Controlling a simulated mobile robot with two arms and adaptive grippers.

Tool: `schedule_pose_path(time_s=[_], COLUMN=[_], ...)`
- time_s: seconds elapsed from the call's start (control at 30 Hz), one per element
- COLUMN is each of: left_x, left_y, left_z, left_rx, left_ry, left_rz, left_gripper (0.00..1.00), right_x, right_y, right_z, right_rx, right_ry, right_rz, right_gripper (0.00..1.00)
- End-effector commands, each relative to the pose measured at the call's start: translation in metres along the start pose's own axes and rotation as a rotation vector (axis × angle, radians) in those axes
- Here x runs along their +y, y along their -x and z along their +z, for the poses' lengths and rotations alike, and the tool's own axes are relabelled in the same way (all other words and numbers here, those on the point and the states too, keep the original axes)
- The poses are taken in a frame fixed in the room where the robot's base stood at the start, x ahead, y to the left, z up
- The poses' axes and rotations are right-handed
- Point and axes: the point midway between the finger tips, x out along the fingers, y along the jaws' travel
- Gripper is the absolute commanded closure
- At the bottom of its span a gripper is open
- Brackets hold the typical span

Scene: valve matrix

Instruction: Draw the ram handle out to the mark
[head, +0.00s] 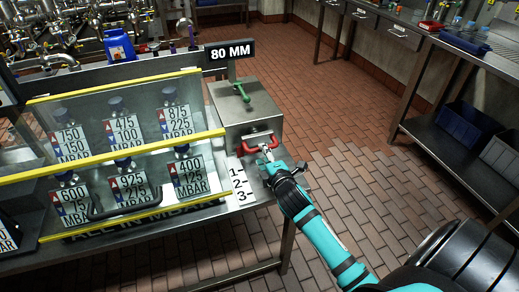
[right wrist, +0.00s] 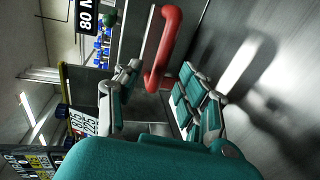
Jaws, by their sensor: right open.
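The red ram handle (head: 247,150) is a U-shaped bar on the front of a grey metal box (head: 268,112). In the right wrist view the handle (right wrist: 171,45) stands ahead, its near end between my two spread fingers. My right gripper (head: 268,154) is open at the handle; I cannot tell whether a finger touches it. The same gripper shows in the right wrist view (right wrist: 160,72). A white scale strip (head: 239,186) marked 1, 2, 3 lies on the bench left of the gripper. A black sign (head: 229,53) reads "80 MM". My left gripper is not in view.
A green lever (head: 241,91) sits on top of the box. Left of it, a clear panel with yellow edges (head: 130,153) covers valves with pressure tags. A blue container (head: 118,44) stands behind. Brick floor (head: 350,190) is open to the right, before a shelf bench (head: 450,130).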

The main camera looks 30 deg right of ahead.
Motion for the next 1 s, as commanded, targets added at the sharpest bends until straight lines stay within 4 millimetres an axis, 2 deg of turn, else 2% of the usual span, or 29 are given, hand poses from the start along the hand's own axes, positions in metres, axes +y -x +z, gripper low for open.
schedule_pose_path(time_s=[0.1,0.3,0.67,0.93,1.0], left_x=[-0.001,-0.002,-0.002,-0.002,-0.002], left_y=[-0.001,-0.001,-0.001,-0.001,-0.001], left_z=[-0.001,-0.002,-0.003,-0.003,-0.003], left_rx=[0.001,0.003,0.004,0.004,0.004], left_ry=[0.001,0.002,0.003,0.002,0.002], left_rz=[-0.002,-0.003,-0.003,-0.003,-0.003], left_gripper=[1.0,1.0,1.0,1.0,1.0], right_x=[0.0,0.0,-0.001,-0.001,-0.001], right_y=[-0.022,-0.041,-0.045,-0.045,-0.045], right_z=[0.0,0.0,0.0,0.0,0.0], right_rx=[-0.001,0.0,0.001,0.001,0.0], right_ry=[0.001,-0.001,0.0,0.0,0.0], right_rz=[0.0,-0.001,-0.001,-0.001,-0.001], right_gripper=[0.6,0.6,0.61,0.96,1.0])
